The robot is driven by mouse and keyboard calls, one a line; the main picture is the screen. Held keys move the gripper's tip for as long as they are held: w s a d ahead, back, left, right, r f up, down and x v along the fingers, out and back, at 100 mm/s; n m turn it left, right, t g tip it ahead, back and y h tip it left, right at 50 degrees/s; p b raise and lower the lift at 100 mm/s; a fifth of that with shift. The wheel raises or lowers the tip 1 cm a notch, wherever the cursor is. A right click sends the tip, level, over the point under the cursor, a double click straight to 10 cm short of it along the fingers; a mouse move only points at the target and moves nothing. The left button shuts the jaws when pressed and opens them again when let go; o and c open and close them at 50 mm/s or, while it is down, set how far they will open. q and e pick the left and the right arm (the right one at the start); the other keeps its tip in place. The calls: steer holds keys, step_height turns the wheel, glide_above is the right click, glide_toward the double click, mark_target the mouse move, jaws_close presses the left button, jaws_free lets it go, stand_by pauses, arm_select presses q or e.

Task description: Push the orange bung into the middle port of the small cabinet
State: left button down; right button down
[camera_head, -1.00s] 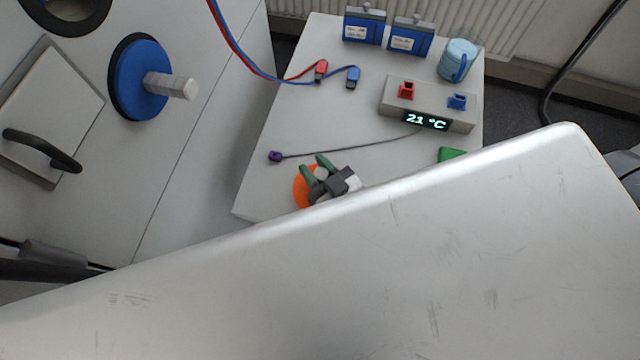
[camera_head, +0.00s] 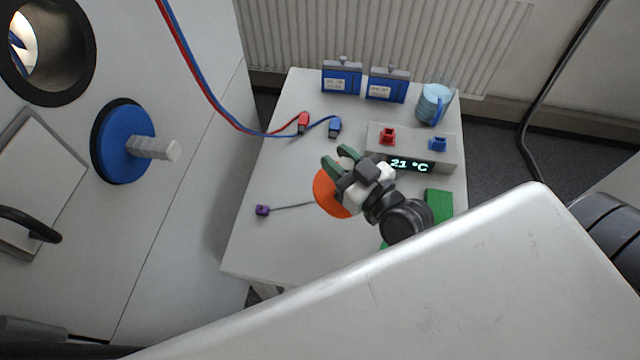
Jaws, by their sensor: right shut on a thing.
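The orange bung (camera_head: 329,194) is a round disc held over the white table. My right gripper (camera_head: 341,160) has dark green fingers and is shut on the bung; the exact grip is partly hidden behind the gripper. The white cabinet front at the left (camera_head: 185,205) has an open round port with a black rim (camera_head: 88,82) at the top left. Below it, a blue bung (camera_head: 113,155) with a grey grip sits over another port. I cannot tell from this view which port is the middle one. My left gripper is not in view.
Red and blue leads (camera_head: 215,105) hang between cabinet and table.

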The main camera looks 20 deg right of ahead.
steer(key=shift+w+d+r, duration=0.25)
steer(key=shift+d+r, duration=0.35)
steer(key=shift+w+d+r+p, duration=0.1)
steer(key=shift+d+r+p, duration=0.05)
steer(key=shift+r+p, duration=0.2)
step_height(320, 180, up, 4)
steer(key=p, duration=0.4)
steer(key=shift+r, duration=0.2)
